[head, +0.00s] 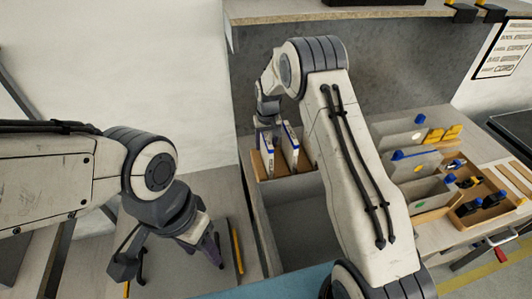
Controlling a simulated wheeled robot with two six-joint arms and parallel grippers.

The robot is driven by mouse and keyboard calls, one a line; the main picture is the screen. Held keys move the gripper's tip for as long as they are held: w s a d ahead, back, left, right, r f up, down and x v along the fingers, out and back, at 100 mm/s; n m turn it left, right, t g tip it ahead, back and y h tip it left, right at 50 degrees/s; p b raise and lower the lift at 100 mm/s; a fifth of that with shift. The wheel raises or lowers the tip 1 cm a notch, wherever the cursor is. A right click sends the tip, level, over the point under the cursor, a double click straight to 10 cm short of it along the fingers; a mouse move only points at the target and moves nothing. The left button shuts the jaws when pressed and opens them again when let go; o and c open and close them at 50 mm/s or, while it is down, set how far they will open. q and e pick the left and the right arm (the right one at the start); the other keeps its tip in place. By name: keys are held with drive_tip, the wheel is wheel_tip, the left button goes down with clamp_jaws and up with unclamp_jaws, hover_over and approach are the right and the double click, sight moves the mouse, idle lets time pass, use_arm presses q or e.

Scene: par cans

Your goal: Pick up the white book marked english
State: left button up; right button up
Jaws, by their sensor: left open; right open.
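Two thin white books with blue on them stand upright in a wooden holder (302,172) behind the middle of the bench: a left book (268,157) and a right book (290,146). Their markings are too small to read, so I cannot tell which is marked english. My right gripper (267,128) is open, pointing down at the top of the left book; whether it touches the book is unclear. My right arm hides the area right of the holder. My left gripper (174,256) is open and empty at the lower left, apart from the books.
A shelf (390,14) overhangs the back of the bench. On the right, grey dividers (412,166) and a wooden tray (493,210) with dark and blue items crowd the surface. A yellow strip (237,250) lies right of my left gripper. A grey recess (300,215) lies before the holder.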

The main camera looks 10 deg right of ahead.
drive_tip(key=shift+f, duration=0.3)
clamp_jaws()
drive_tip(key=shift+r, duration=0.1)
idle(1.1)
